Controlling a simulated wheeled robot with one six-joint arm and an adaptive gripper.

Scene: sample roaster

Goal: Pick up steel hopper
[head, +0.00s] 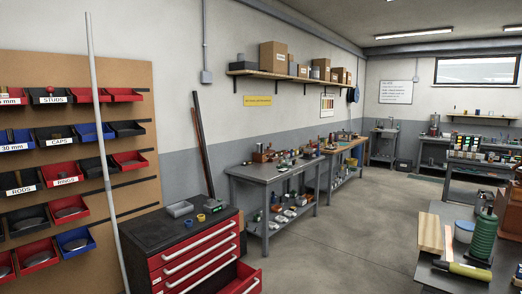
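I cannot pick out a steel hopper with certainty in the head view. My gripper is not in view.
A grey cabinet (187,244) with red drawers stands at the front left, its bottom drawer partly open. A pale pole (103,150) stands before the bin board (140,75). Cluttered workbenches (262,174) line the wall. The middle floor (350,235) is clear.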

